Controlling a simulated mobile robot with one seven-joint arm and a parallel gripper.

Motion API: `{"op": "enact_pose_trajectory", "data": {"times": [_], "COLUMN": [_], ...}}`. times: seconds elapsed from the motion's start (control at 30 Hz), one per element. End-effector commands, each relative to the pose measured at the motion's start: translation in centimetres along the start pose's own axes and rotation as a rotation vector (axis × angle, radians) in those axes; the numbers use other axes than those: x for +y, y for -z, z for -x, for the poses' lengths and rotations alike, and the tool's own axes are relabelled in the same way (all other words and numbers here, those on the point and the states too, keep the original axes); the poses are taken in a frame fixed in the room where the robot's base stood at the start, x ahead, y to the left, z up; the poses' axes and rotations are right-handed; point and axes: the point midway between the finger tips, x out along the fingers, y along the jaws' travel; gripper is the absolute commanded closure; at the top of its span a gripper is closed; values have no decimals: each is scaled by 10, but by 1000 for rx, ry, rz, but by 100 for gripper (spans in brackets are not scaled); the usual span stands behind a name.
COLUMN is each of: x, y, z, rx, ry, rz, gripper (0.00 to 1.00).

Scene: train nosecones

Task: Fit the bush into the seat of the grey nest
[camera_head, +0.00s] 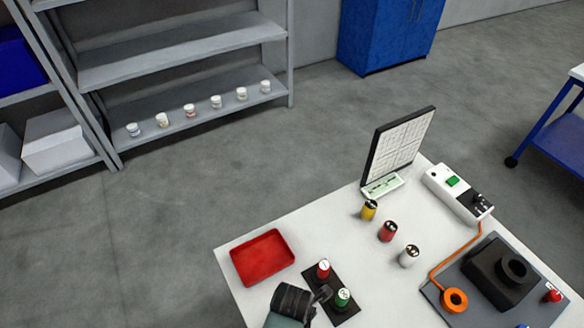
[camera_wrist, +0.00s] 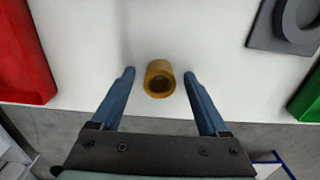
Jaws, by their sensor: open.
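The bush, a short brass-coloured ring (camera_wrist: 160,80), stands on the white table in the wrist view, its bore facing the camera. My gripper (camera_wrist: 159,74) is open, with one blue finger on each side of the bush and a clear gap to both. A grey block with a round raised ring, which looks like the grey nest (camera_wrist: 262,32), is cut off at the upper right of the wrist view. In the head view my dark gripper (camera_head: 322,294) is at the bottom; I cannot make out the bush there.
A red tray (camera_head: 262,258) lies on the table's left side. A dark plate (camera_head: 345,313) holds red- and green-topped pieces. Yellow, red and white cylinders stand mid-table. A dark fixture (camera_head: 485,275) and orange cable are at right. A green object (camera_wrist: 308,100) edges the wrist view.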

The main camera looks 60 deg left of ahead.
Motion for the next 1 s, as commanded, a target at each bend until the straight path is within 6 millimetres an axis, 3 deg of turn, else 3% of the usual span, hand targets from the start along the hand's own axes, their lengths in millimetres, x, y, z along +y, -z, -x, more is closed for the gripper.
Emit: {"op": "enact_pose_trajectory", "data": {"times": [0.07, 0.5, 0.83, 1.0], "x": [0, 0, 0, 1], "y": [0, 0, -1, -1], "z": [0, 1, 2, 17], "rx": [0, 0, -1, -3], "ry": [0, 0, -1, -2], "rz": [0, 0, 0, 0], "gripper": [24, 100, 100, 100]}}
